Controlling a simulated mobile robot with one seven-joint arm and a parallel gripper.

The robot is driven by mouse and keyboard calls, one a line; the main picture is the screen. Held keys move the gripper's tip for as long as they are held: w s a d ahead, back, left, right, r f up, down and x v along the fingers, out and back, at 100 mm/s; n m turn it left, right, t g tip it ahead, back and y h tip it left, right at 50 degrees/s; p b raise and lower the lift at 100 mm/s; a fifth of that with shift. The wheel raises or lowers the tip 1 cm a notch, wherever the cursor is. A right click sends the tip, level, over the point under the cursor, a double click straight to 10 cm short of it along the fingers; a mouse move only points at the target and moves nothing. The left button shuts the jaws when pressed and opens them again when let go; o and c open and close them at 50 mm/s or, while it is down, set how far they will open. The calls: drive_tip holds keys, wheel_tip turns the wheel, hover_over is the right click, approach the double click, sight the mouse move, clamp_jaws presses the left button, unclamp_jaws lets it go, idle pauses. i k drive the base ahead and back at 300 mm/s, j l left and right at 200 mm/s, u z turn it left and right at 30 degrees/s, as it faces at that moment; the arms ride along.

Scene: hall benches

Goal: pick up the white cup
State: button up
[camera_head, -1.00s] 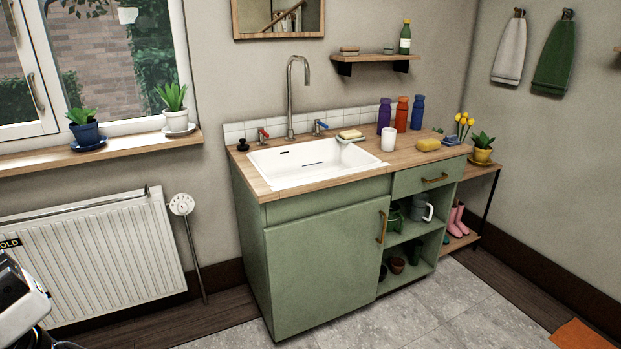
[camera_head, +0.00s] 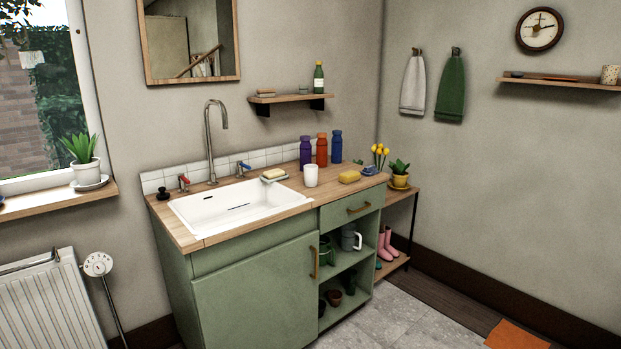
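The white cup (camera_head: 311,176) stands upright on the wooden counter (camera_head: 330,198), just right of the white sink (camera_head: 238,207). A yellow sponge (camera_head: 349,177) lies to its right. Purple (camera_head: 305,153), red (camera_head: 322,150) and blue (camera_head: 336,146) bottles stand behind it. A soap dish with a pale bar (camera_head: 274,175) sits to its left on the sink's rim. My gripper is not in view.
The green cabinet (camera_head: 255,295) stands under the counter, with open shelves at its right. A wall shelf (camera_head: 290,98) hangs above the bottles. A radiator (camera_head: 45,305) stands at the left.

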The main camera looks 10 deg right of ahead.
sight(310, 171)
drive_tip(key=i+l, duration=0.3)
drive_tip(key=i, duration=0.15)
drive_tip(key=i+l, duration=0.3)
drive_tip(key=i, duration=0.15)
drive_tip(key=i+l, duration=0.3)
drive_tip(key=i, duration=0.15)
drive_tip(key=i+l+z, duration=0.1)
drive_tip(key=i+l, duration=0.2)
drive_tip(key=i, duration=0.15)
drive_tip(key=i+l, duration=0.25)
drive_tip(key=i, duration=0.2)
drive_tip(key=i+l, duration=0.3)
drive_tip(key=i, duration=0.15)
